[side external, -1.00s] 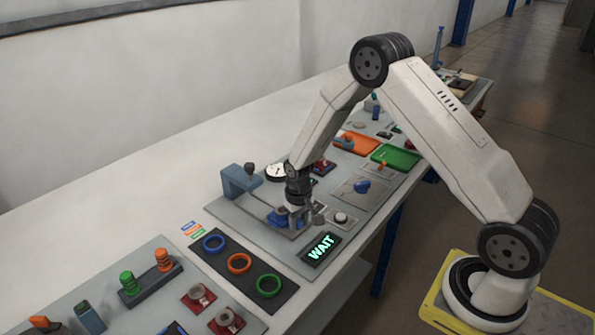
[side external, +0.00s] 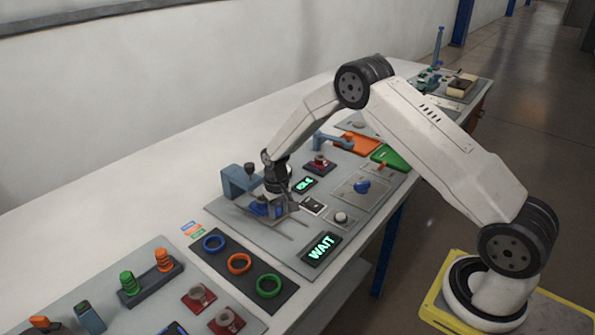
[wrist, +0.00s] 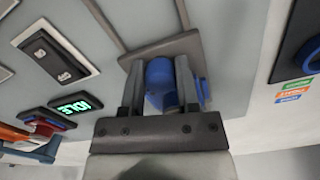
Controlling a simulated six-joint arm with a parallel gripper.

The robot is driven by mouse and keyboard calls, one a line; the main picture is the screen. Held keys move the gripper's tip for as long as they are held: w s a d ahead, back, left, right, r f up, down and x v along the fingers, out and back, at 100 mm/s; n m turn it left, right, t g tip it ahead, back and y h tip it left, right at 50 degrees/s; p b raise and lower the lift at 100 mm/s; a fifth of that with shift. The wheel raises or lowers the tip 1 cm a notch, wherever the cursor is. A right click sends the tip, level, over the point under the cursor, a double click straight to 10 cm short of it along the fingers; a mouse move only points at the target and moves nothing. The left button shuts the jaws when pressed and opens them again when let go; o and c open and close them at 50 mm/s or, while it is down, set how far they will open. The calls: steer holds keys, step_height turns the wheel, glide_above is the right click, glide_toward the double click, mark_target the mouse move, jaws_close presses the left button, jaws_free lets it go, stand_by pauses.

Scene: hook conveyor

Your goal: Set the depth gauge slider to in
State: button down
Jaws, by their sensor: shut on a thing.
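The depth gauge slider shows as a blue knob (wrist: 160,82) on a grey carriage plate (wrist: 188,47) in the wrist view. Thin rails (wrist: 103,22) run out from the plate. In the side view the slider's blue part (side external: 260,209) is low beside a blue-grey bracket (side external: 238,181). My gripper (side external: 271,207) is down over it, with the fingers partly hiding it. In the wrist view my gripper (wrist: 160,90) has one finger on each side of the blue knob and is shut on it. In or out markings cannot be read.
A WAIT display (side external: 321,248) and a smaller IDLE display (side external: 305,185) are lit nearby. A rocker switch (side external: 312,205) lies right of the slider. A black mat (side external: 233,258) with blue, orange and green rings is in front. The white table is clear behind.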

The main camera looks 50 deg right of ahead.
steer(key=shift+c, duration=1.7)
jaws_free()
steer(key=shift+r, duration=3.9)
